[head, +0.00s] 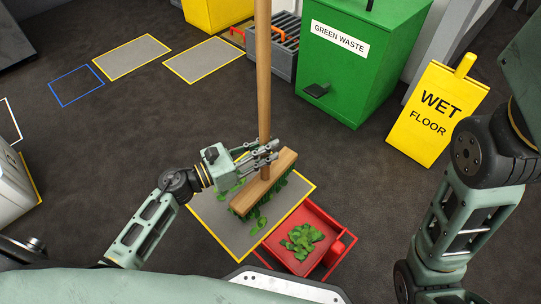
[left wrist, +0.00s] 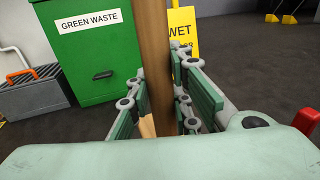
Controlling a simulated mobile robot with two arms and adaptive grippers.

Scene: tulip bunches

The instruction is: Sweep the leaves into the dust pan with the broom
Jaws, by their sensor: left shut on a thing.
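The broom (head: 263,85) has a long wooden handle and a wooden head (head: 275,174) with dark green bristles. My left gripper (head: 267,150) is shut on the handle just above the head; the left wrist view shows the handle (left wrist: 154,60) between its fingers. The head is over a grey mat with a yellow border (head: 222,230). Several green leaves (head: 259,221) show around and in front of it; some are partly hidden by head and gripper. The red dust pan (head: 318,222) lies at the mat's lower right, with a pile of leaves (head: 301,240) in it. My right gripper is out of view.
A green waste bin (head: 345,75) and a yellow wet floor sign (head: 435,110) stand behind at the right. A grey crate with an orange handle (head: 283,60) is beside the bin. A white bin (head: 12,185) is at left. Dark floor left of the mat is clear.

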